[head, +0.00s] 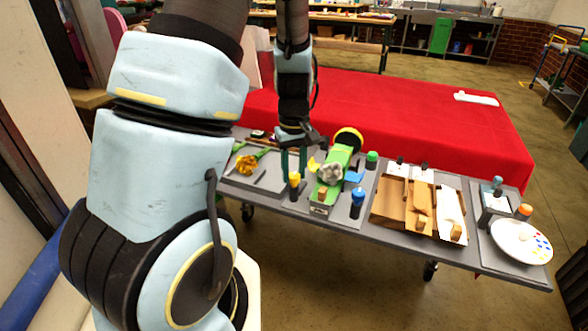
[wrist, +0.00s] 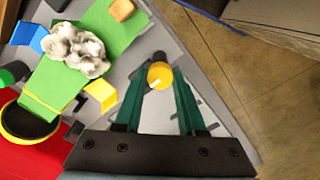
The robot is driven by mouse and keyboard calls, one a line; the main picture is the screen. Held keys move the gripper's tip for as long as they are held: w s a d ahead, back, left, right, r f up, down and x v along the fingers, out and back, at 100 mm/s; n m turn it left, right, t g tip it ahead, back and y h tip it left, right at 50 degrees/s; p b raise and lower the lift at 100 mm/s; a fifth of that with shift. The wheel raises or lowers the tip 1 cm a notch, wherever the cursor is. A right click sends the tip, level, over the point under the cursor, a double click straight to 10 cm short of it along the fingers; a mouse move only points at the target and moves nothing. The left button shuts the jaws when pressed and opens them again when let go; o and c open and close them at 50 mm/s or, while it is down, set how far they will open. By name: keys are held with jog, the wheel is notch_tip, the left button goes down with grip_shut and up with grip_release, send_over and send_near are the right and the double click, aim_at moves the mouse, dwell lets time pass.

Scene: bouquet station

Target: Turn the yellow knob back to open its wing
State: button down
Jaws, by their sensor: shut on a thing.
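The yellow knob (head: 294,179) stands on a dark post at the left of the green cradle (head: 342,158). My gripper (head: 293,166) points down over it. In the wrist view the teal fingertips of my gripper (wrist: 160,82) close on the two sides of the yellow knob (wrist: 160,75). The yellow wing (wrist: 102,95) sits at the cradle's edge on the knob's side; it also shows in the head view (head: 312,164). I cannot tell its exact angle. A whitish crumpled bundle (wrist: 76,50) lies on the green cradle.
The blue wing (head: 353,178), blue knob (head: 357,197) and green knob (head: 372,157) are on the cradle's right. A yellow-rimmed black ring (head: 348,137) is at its far end. Yellow flowers (head: 247,164) lie left; a wooden tray (head: 390,216) stands right.

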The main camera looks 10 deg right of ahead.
aim_at(293, 175)
dwell(0.4)
jog(key=c, duration=0.5)
grip_release()
notch_tip(293, 175, up, 11)
jog(key=b, duration=0.1)
jog(key=shift+f, duration=0.1)
jog(key=s+a+f+m, duration=0.1)
jog(key=s+a+m, duration=0.1)
jog(key=s+a, duration=0.2)
jog(key=s+a+f+m+t, duration=0.1)
jog(key=s+a+m, duration=0.1)
jog(key=a, duration=0.6)
jog(key=shift+s+a+t, duration=0.3)
jog(key=shift+s+a, duration=0.1)
jog(key=shift+s, duration=0.5)
